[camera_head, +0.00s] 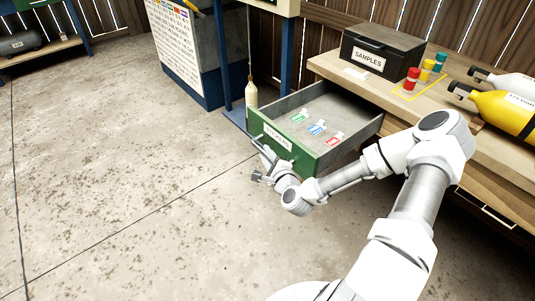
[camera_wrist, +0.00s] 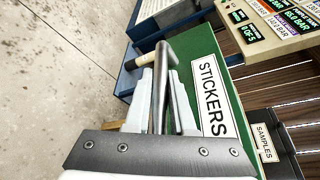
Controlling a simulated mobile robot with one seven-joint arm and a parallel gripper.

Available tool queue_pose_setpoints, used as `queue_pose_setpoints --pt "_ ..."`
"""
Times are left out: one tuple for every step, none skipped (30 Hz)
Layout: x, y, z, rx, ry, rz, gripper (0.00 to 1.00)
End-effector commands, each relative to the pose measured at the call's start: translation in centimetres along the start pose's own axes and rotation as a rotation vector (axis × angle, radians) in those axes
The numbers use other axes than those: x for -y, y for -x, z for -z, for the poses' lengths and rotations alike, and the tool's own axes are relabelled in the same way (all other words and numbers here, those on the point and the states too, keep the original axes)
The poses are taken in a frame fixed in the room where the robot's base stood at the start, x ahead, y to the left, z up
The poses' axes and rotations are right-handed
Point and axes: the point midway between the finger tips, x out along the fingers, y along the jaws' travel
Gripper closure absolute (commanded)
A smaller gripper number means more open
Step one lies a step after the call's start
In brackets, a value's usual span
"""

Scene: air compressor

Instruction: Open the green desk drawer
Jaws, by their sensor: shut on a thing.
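The green desk drawer (camera_head: 290,150) is pulled well out of the wooden desk in the head view. Its front carries a white "STICKERS" label, and several coloured sticker cards lie inside. The green front (camera_wrist: 203,50) and its label also show in the wrist view, turned sideways. A grey bar handle (camera_wrist: 165,62) stands out from the front. My gripper (camera_wrist: 163,85) has one finger on each side of the handle and is shut on it. In the head view my gripper (camera_head: 262,172) is at the drawer's front, and the grip is small there.
The concrete floor at left is clear.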

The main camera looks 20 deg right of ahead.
Motion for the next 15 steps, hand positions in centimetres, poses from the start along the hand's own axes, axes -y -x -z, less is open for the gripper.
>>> queue_pose_setpoints --pt "-0.11 0.06 0.01 -0.001 0.000 -0.003 1.00" --pt "-0.11 0.06 0.02 -0.001 0.000 -0.003 1.00" --pt "-0.11 0.06 0.02 -0.001 0.000 -0.003 1.00" --pt "-0.11 0.06 0.02 -0.001 -0.001 -0.003 1.00" --pt "-0.11 0.06 0.02 -0.001 0.000 -0.003 1.00" --pt "-0.11 0.06 0.02 -0.001 -0.001 -0.003 1.00" --pt "-0.11 0.05 0.03 -0.001 -0.001 -0.003 1.00" --pt "-0.10 0.05 0.03 -0.001 0.000 -0.003 0.76" --pt "-0.10 0.05 0.03 -0.001 -0.001 -0.003 0.69" --pt "-0.10 0.05 0.03 -0.001 -0.001 -0.003 0.63" --pt "-0.09 0.04 0.03 -0.001 -0.001 -0.002 0.58" --pt "-0.08 0.04 0.03 -0.001 0.000 -0.002 0.51" --pt "-0.07 0.03 0.03 -0.001 -0.001 -0.002 0.48" --pt "-0.06 0.03 0.03 -0.001 0.000 -0.002 0.48" --pt "-0.05 0.02 0.02 -0.001 0.000 -0.001 0.48"
